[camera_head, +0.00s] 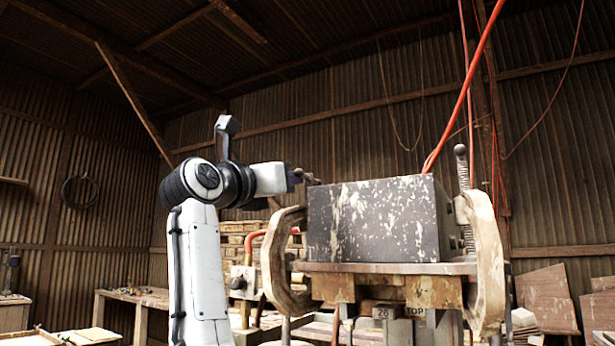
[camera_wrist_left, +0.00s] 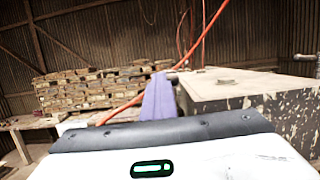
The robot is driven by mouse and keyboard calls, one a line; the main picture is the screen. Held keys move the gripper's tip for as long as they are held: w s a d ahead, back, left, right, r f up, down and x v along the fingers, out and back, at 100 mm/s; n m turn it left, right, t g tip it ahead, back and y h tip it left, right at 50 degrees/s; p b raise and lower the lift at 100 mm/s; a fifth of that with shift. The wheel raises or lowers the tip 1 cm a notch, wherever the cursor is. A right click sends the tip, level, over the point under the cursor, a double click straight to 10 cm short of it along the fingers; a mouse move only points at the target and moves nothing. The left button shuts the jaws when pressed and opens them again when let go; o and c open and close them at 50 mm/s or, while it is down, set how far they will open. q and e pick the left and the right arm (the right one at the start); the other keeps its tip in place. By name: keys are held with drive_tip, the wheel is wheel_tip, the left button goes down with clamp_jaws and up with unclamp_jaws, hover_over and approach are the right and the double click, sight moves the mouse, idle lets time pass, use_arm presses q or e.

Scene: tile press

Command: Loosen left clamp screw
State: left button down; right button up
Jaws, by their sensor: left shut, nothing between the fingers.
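The left clamp (camera_head: 283,262) is a worn, cream-coloured C-shape gripping the left end of the press plate (camera_head: 390,268). Its screw is not clearly visible; the gripper and the block cover that area. My left gripper (camera_head: 302,176) is shut and empty, above the left clamp by the upper left corner of the dark speckled block (camera_head: 380,220). I cannot tell whether it touches anything. In the left wrist view its purple finger (camera_wrist_left: 158,98) points away, beside the block (camera_wrist_left: 245,92). My right gripper is not in view.
The right clamp (camera_head: 487,260) holds the plate's other end, with its threaded screw (camera_head: 466,205) upright and ball-topped. A red hose (camera_head: 468,88) hangs behind the block. Stacked bricks (camera_wrist_left: 85,90) stand behind. Space above the block is mostly free.

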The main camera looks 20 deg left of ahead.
use_arm(q)
drive_tip(key=shift+d+f+h, duration=0.2)
drive_tip(key=shift+d+h, duration=0.1)
drive_tip(key=shift+d, duration=0.7)
drive_tip(key=shift+s+d+r, duration=0.1)
drive_tip(key=shift+d, duration=0.1)
drive_tip(key=shift+a+r, duration=0.1)
drive_tip(key=shift+a, duration=0.45)
drive_tip(key=s+a+b, duration=0.1)
drive_tip(key=s+b, duration=0.3)
drive_tip(key=s, duration=0.5)
drive_tip(key=shift+s+a, duration=0.35)
drive_tip(key=shift+a, duration=0.05)
